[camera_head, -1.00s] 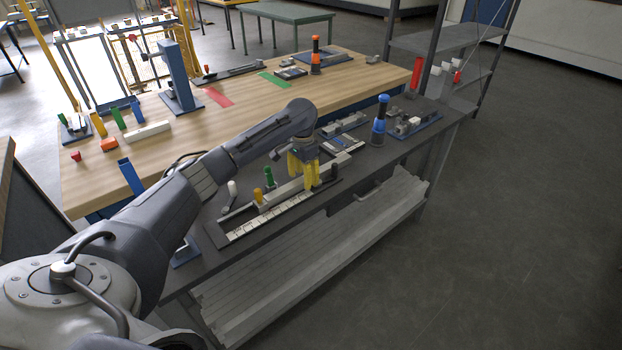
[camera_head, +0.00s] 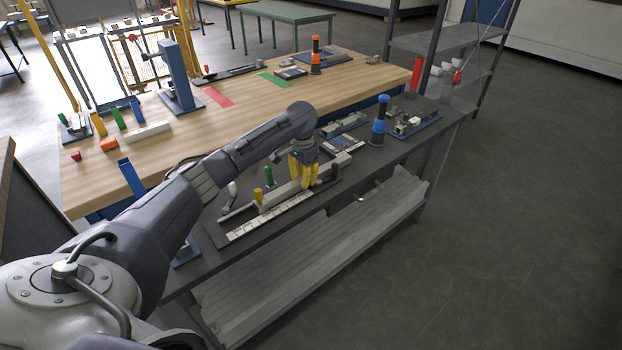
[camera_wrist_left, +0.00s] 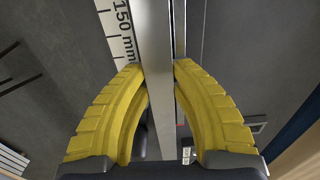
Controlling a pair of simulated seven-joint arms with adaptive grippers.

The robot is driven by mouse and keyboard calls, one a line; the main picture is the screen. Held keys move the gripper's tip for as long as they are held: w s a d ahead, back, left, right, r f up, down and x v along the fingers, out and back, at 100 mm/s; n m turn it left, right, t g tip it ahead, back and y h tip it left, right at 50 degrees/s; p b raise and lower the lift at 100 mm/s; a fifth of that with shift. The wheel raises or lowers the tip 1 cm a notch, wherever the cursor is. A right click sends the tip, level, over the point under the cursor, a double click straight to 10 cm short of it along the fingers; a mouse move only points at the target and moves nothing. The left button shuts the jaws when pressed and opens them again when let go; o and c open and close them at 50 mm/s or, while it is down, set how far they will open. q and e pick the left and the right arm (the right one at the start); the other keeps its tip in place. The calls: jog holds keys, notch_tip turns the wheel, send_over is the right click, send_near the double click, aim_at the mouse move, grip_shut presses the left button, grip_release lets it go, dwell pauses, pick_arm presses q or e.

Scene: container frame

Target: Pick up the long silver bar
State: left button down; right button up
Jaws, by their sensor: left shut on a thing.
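The long silver bar (camera_head: 285,190) lies lengthwise along a measuring fixture on the dark bench, beside a white ruler strip (camera_head: 270,216). My left gripper (camera_head: 307,184) has its yellow fingers down around the bar, pointing downward. In the left wrist view the silver bar (camera_wrist_left: 153,45) runs up the picture between the two yellow fingertips (camera_wrist_left: 161,72), which are shut on it. The "150 mm" mark of the ruler (camera_wrist_left: 122,30) shows left of the bar. The fingers hide part of the bar in the head view. My right gripper is not in view.
A green peg (camera_head: 269,176) and a yellow peg (camera_head: 258,196) stand close to the bar. A blue-and-black post (camera_head: 380,120) and blue-based fixtures stand to the right. A wooden table (camera_head: 240,105) with coloured parts lies behind. Open floor is at right.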

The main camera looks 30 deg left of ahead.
pick_arm(q)
jog(key=shift+r, duration=0.1)
notch_tip(320, 180, up, 20)
dwell(1.0)
dwell(0.5)
jog(key=shift+w, duration=0.15)
jog(key=shift+w, duration=0.35)
notch_tip(320, 180, down, 10)
dwell(4.6)
